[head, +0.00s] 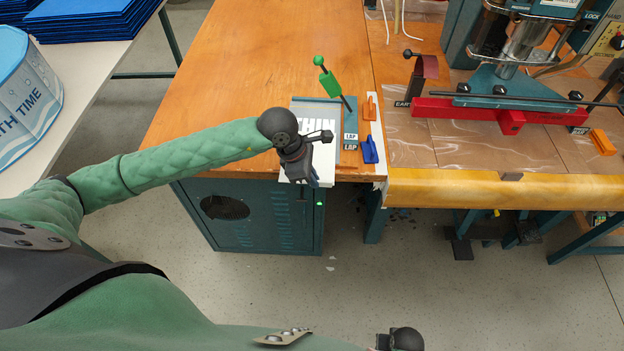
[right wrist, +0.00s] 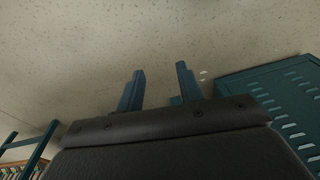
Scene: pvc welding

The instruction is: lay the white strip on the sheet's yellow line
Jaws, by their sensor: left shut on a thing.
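White strips (head: 315,122) lie side by side in a pale tray at the front of the wooden table. My left gripper (head: 311,182) points down over the near end of this tray. It is shut on a white strip, though its wrist hides most of the hold. A clear, shiny sheet (head: 455,150) covers the bench to the right, and a broad yellow band (head: 480,190) runs along its front edge. I cannot make out a separate thin yellow line. My right gripper (right wrist: 160,68) is open and empty above the floor in the right wrist view.
A red bar (head: 450,108) crosses the bench under the welding press (head: 520,45). The wooden table (head: 235,70) is clear at the back left.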

